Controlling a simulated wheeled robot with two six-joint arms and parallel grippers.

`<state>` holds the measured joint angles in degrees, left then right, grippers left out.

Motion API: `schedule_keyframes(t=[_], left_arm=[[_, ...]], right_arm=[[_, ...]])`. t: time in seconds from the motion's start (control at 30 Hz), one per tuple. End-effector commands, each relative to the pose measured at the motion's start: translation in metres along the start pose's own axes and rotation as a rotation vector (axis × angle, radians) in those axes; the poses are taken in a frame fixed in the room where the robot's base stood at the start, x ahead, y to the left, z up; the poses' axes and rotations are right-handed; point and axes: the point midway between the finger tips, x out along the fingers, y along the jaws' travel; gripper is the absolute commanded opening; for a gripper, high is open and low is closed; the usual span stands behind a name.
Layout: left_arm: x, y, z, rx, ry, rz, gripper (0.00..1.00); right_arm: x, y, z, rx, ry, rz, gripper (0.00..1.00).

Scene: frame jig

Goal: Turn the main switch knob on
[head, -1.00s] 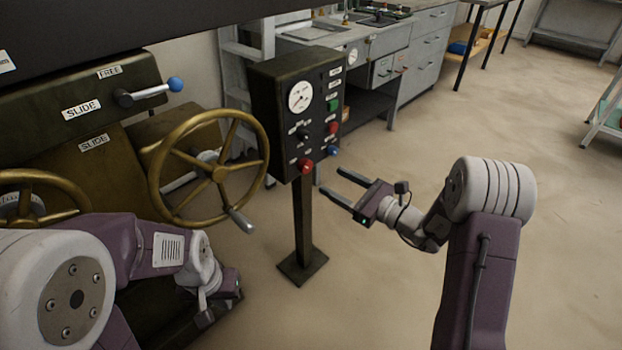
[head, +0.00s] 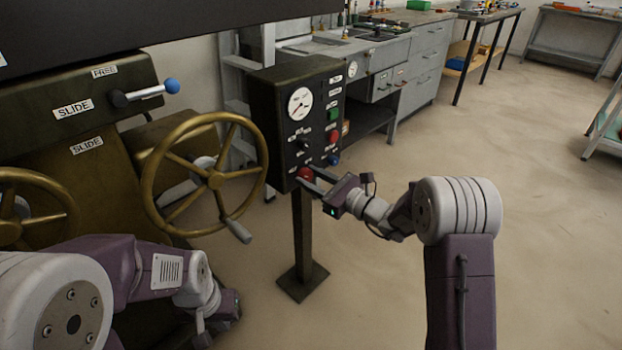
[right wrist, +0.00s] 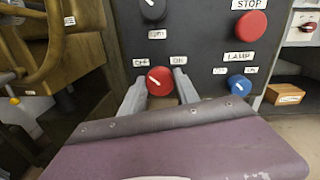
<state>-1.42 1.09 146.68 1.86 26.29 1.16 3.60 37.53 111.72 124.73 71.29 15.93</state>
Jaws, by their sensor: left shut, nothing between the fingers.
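The red knob (head: 305,173), below OFF and ON labels, sits low on the dark control panel (head: 262,120). In the right wrist view, the knob (right wrist: 160,81) has a white mark slanting up-left toward OFF. My right gripper (head: 304,178) is open at the panel, with one finger on each side of the knob. I cannot tell whether the fingers touch it. My left gripper (head: 218,322) is shut and empty, low at the left near the machine, and partly hidden by its own arm.
A blue lamp knob (right wrist: 239,85) is close right of the fingers, and a red stop button (right wrist: 251,26) is above it. A black knob (right wrist: 153,8) is above the red knob. A brass handwheel (head: 215,180) stands left of the panel.

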Motion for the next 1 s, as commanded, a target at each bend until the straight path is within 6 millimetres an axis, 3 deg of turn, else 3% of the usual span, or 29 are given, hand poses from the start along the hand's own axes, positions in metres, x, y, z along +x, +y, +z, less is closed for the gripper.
schedule_keyframes(t=[0.47, 1.0], left_arm=[[-0.013, 0.0, -0.001, 0.0, 0.0, 0.0, 0.0], [-0.062, 0.001, -0.006, 0.0, 0.0, 0.0, 0.0]], right_arm=[[0.0, -0.001, 0.002, 0.112, -0.007, -0.001, 0.0], [0.0, 0.0, 0.003, 0.601, -0.039, -0.007, 0.0]])
